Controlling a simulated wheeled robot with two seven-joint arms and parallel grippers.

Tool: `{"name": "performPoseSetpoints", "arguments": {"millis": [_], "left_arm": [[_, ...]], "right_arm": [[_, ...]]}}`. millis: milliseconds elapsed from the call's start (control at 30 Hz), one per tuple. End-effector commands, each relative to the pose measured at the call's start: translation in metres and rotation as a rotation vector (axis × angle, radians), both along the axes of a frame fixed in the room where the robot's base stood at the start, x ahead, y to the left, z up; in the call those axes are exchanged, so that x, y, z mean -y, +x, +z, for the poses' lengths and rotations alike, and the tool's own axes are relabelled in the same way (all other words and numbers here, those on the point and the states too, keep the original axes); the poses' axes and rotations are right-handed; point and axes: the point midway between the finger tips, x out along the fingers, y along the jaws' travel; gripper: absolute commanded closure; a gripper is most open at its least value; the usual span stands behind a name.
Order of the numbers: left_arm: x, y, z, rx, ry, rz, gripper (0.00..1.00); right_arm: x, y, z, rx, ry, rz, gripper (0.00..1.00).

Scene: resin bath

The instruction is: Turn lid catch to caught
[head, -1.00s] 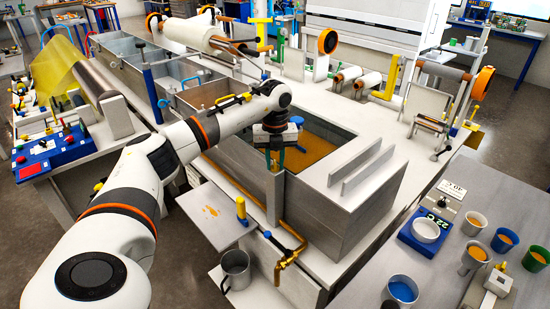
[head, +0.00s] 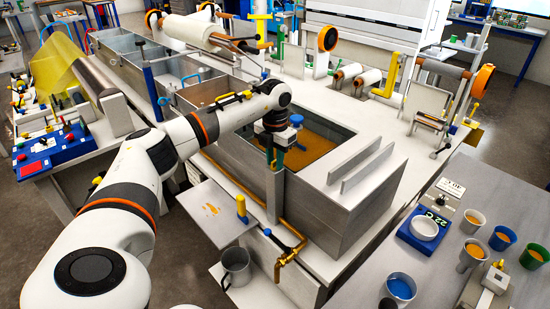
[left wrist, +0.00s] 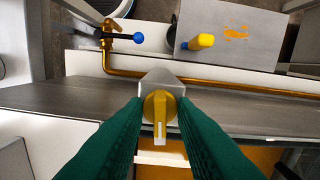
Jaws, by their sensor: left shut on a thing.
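The lid catch (left wrist: 158,103) is a yellow knob with a pale pointer mark, seated on a grey block at the bath's front wall. In the left wrist view its pointer points down the picture, towards the orange bath. My left gripper (head: 272,155) reaches down over the front edge of the bath (head: 325,205). In the left wrist view its green fingers (left wrist: 160,112) stand on either side of the knob and are shut on it. In the head view the gripper and wrist hide the catch. My right gripper is not in view.
A brass pipe with a tap (head: 287,257) runs along the bath's front. A shelf (head: 212,212) with a yellow-handled tool (head: 241,208) is beside it. Two upright plates (head: 368,168) stand on the bath's right rim. Cups and a blue scale (head: 422,236) occupy the right bench.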

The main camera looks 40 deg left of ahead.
Motion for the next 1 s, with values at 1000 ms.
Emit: {"name": "performPoseSetpoints", "arguments": {"millis": [1000], "left_arm": [[-0.0005,0.0005,0.0013,0.003,0.000,-0.072,0.70]], "right_arm": [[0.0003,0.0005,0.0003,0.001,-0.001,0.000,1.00]]}}
